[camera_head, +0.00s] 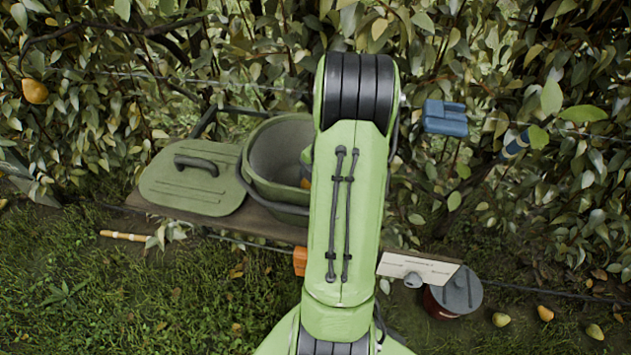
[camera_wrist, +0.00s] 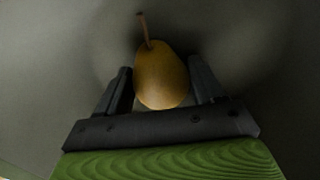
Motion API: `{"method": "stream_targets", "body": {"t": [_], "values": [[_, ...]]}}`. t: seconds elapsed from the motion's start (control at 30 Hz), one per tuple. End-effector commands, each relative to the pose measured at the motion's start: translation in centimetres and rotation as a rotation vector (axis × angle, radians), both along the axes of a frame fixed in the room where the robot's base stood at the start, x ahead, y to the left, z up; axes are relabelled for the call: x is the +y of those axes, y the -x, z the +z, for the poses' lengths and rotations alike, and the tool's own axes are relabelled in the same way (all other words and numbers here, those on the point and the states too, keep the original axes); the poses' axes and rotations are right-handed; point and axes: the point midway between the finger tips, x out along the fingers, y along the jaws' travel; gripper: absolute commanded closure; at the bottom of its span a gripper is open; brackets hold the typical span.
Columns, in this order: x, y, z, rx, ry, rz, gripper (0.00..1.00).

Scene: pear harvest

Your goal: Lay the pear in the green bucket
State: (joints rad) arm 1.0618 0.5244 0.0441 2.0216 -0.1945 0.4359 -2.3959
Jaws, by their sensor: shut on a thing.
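The green bucket (camera_head: 257,188) stands open on a plank in the head view, its right side hidden behind my arm. In the wrist view my gripper (camera_wrist: 161,80) is shut on a yellow-brown pear (camera_wrist: 162,75), with a dark finger on each side and the stem pointing up in the picture. The smooth grey-green surface around the pear looks like the bucket's inside; whether the pear touches it I cannot tell. In the head view my arm hides most of the gripper. A small yellow-orange patch shows inside the bucket by the arm; I cannot tell whether it is this pear.
A green lid (camera_head: 190,196) with a handle lies left of the bucket on the plank (camera_head: 240,221). Leafy hedge stands behind. A white sign (camera_head: 425,268) and a red can with grey lid (camera_head: 459,293) are right of my arm. Loose pears (camera_head: 501,320) lie on the grass.

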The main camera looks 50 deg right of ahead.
Motion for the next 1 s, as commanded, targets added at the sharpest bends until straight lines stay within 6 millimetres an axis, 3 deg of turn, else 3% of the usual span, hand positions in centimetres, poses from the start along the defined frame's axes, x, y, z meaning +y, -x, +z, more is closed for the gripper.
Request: {"method": "stream_targets", "body": {"t": [0.07,0.1,0.27,0.53,0.63,1.0], "values": [[0.0,0.0,-0.1,-0.001,0.001,0.000,0.73],[0.0,0.0,-0.1,-0.001,0.001,0.000,0.28],[0.0,0.0,-0.1,-0.001,0.000,0.000,0.04],[0.0,0.0,0.0,0.000,0.000,0.000,0.03],[0.0,0.2,1.0,0.000,0.002,0.000,0.03],[0.2,2.6,10.9,-0.003,0.004,-0.001,0.03]]}}
